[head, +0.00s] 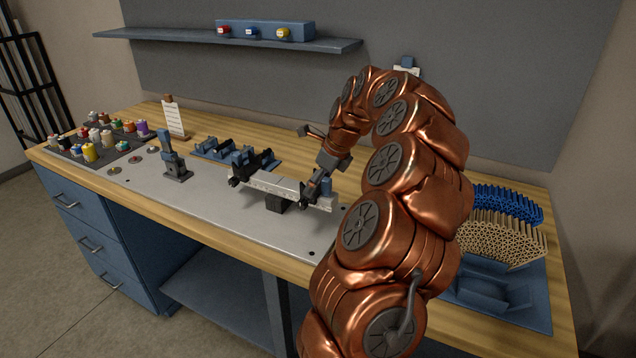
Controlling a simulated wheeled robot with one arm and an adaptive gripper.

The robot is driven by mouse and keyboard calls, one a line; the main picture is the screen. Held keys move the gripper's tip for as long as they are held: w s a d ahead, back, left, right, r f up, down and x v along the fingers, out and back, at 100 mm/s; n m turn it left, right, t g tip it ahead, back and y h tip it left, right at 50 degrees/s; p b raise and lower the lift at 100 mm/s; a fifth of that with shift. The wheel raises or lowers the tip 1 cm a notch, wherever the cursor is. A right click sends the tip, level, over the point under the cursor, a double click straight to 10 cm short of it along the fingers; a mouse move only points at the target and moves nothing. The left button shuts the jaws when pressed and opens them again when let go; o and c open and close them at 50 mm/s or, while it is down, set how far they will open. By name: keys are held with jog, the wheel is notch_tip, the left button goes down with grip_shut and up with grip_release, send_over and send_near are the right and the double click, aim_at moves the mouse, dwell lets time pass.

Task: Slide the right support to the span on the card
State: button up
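A silver rail (285,186) stands on a dark block on the grey plate. A black support (236,181) is at its left end. My gripper (311,192) is at the rail's right end, pointing down. Dark parts there overlap, so I cannot separate the right support from the gripper fingers. I cannot tell whether the fingers are open or shut on it. A white card (174,117) with small lines of text stands upright in a holder at the back left; its writing is too small to read.
A dark upright post (174,158) stands left of the rail. Blue fixtures (236,152) lie behind it. Several coloured spools (90,152) fill a tray at the far left. Blue and tan lattice pieces (500,240) are at the right. The plate in front of the rail is clear.

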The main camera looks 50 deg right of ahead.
aim_at(326, 179)
dwell(0.3)
jog(key=shift+p+v, duration=0.3)
jog(key=shift+v, duration=2.7)
jog(key=v, duration=1.2)
jog(key=shift+s+d, duration=0.1)
